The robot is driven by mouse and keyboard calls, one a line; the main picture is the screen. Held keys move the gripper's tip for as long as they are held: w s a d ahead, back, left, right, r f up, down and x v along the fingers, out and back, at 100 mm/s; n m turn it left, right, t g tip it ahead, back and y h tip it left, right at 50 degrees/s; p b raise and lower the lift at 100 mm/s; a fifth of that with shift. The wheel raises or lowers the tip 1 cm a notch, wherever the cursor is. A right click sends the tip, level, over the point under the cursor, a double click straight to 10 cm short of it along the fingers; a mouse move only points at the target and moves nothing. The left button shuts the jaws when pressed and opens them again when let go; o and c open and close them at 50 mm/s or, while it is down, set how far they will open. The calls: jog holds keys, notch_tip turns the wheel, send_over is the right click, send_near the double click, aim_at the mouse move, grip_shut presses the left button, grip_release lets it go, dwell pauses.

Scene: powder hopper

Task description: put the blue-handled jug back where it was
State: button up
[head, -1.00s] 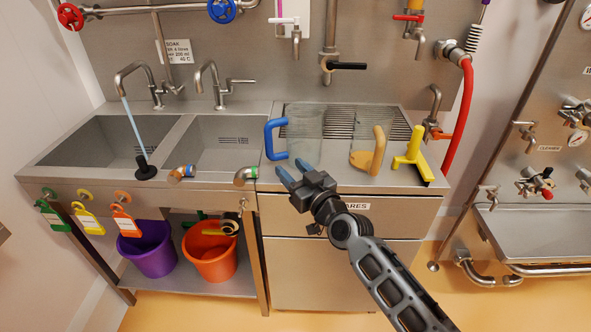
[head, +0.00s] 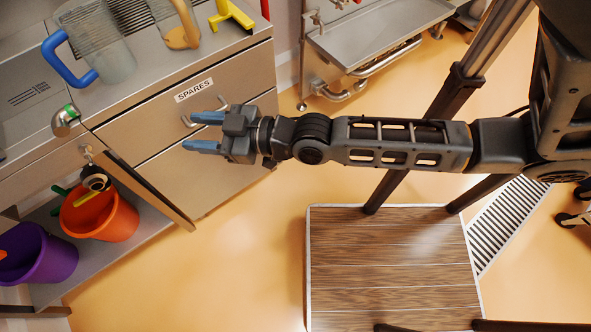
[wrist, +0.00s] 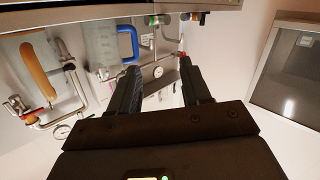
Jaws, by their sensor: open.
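The blue-handled jug (head: 112,58) is clear and stands upright on the steel counter at the upper left of the head view. Its blue handle (head: 62,62) points left. A clear body with a blue handle (wrist: 128,42) also shows at the top of the wrist view. My gripper (head: 203,132) is open and empty, in front of the cabinet marked SPARES and to the right of the jug, apart from it. In the wrist view the two fingers (wrist: 162,84) are spread with nothing between them.
A jug with an amber handle (head: 184,32) stands right of the blue-handled one, then a yellow T-shaped tool (head: 230,15). A drawer handle (head: 205,110) is close to my fingers.

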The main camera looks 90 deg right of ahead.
jog(key=s+a+r+g+y, duration=0.1)
jog(key=s+a+r, duration=0.3)
jog(key=s+a, duration=0.2)
jog(key=s+a+r+y, duration=0.1)
jog(key=s+a+r, duration=0.3)
jog(key=s+a, duration=0.3)
jog(key=s, duration=0.4)
jog(key=shift+s+g, duration=0.25)
jog(key=shift+g, duration=0.15)
jog(key=shift+w+d, duration=0.1)
jog(key=shift+d, duration=0.05)
